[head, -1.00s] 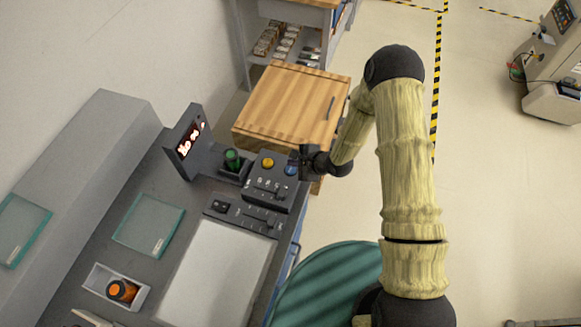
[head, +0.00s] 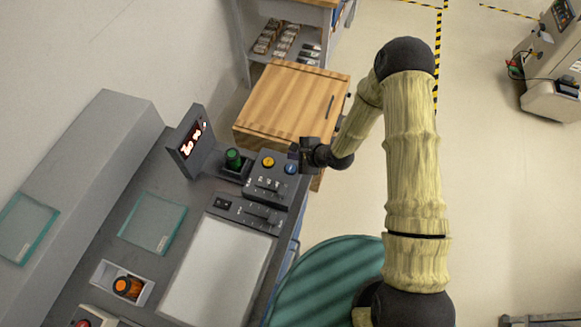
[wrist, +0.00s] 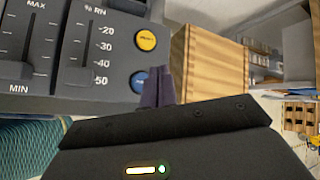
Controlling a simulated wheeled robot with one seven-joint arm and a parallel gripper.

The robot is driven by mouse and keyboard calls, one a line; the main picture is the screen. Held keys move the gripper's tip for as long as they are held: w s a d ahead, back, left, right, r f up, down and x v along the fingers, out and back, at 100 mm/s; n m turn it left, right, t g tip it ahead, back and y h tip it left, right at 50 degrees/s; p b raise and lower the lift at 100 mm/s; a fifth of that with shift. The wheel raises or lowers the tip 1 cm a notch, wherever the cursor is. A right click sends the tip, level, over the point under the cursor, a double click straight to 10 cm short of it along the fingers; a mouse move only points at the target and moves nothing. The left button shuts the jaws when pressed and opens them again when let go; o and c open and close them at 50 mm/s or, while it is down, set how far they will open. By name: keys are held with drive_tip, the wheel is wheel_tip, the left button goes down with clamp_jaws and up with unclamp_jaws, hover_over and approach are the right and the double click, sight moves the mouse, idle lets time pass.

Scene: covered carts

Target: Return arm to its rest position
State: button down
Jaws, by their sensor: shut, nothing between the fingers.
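My arm reaches up from the lower right and bends back left, with my gripper (head: 296,154) at the right edge of the control console. My gripper is shut and empty; its fingers also show in the wrist view (wrist: 157,88). It is close to the blue button (head: 291,168), which sits below the yellow button (head: 268,161) on the slider panel (head: 262,190). In the wrist view the fingertips are just right of the blue button (wrist: 139,82), with the yellow button (wrist: 146,40) above. I cannot tell whether they touch the panel.
A wooden cabinet (head: 290,105) stands behind the console. A green knob (head: 233,158), a display (head: 189,140) and an orange knob (head: 127,287) are on the console. A green round stool or cover (head: 325,285) is below my arm. Open floor (head: 490,190) lies to the right.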

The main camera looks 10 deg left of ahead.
idle(0.3)
drive_tip(key=w+d+r+n+h+b, duration=0.1)
drive_tip(key=d+r+n+h, duration=0.25)
drive_tip(key=d+r, duration=0.45)
drive_tip(key=w+d+r+n+h+b, duration=0.1)
drive_tip(key=d+r+n+h, duration=0.3)
drive_tip(key=d, duration=0.6)
drive_tip(key=s+d+r+n+b, duration=0.1)
drive_tip(key=s+d+r+n, duration=0.2)
drive_tip(key=s+d+r, duration=0.2)
drive_tip(key=s+d+r+n+g+b, duration=0.1)
drive_tip(key=s+d+r+n, duration=0.2)
drive_tip(key=s, duration=0.6)
wheel_tip(320, 180, up, 3)
drive_tip(key=shift+s+d+f+h, duration=0.15)
drive_tip(key=shift+d+h, duration=0.3)
drive_tip(key=shift+d, duration=0.5)
